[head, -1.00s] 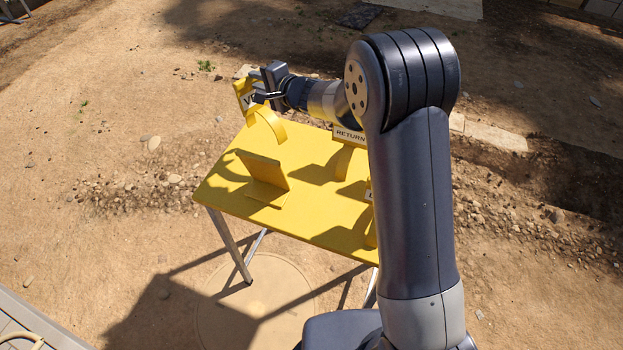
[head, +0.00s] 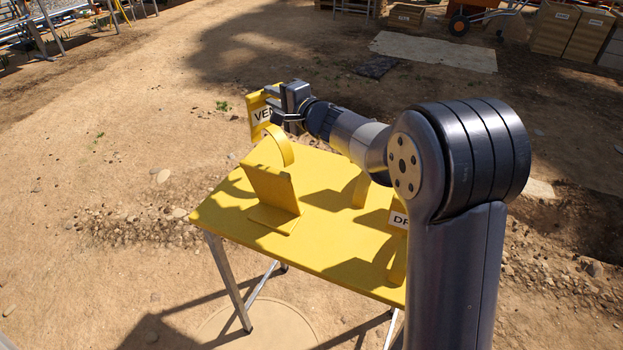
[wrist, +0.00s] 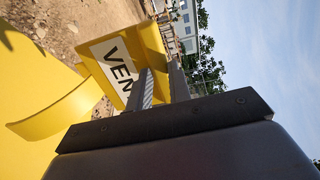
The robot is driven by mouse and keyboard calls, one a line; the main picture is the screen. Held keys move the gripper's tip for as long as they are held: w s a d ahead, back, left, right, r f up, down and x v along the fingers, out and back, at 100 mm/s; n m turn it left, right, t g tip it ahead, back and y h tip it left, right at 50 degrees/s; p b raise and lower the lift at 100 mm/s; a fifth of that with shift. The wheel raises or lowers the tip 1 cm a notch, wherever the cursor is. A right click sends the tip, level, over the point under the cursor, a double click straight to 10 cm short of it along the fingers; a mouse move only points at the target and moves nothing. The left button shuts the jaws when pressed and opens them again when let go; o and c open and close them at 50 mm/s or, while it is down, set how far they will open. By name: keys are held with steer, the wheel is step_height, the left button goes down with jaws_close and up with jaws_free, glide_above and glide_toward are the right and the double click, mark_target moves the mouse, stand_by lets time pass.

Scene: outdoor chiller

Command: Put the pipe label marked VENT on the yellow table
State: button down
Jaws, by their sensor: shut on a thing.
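The VENT pipe label is a yellow piece with a white face and black letters, its curved yellow part below. In the head view the VENT label (head: 262,114) is at the far left end of the yellow table (head: 225,217), held above the top. My gripper (head: 278,106) is shut on it. In the wrist view the VENT label (wrist: 112,62) is between the fingers (wrist: 160,88), which hide its last letter. I cannot tell whether its curved part touches the table.
An upright yellow plate on a foot (head: 274,190) stands near the table's left front. A label reading "DR" (head: 398,219) stands at the right, partly behind my arm. Another yellow stand (head: 361,189) is behind. Bare table lies between them.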

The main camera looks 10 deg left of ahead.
mark_target(276, 129)
step_height(276, 129, down, 9)
steer(key=b, duration=0.2)
steer(key=shift+r+b, duration=0.2)
steer(key=shift+b, duration=0.1)
steer(key=c, duration=1.3)
jaws_free()
steer(key=shift+f, duration=0.1)
steer(key=shift+d, duration=0.15)
steer(key=v, duration=0.7)
steer(key=shift+s, duration=0.15)
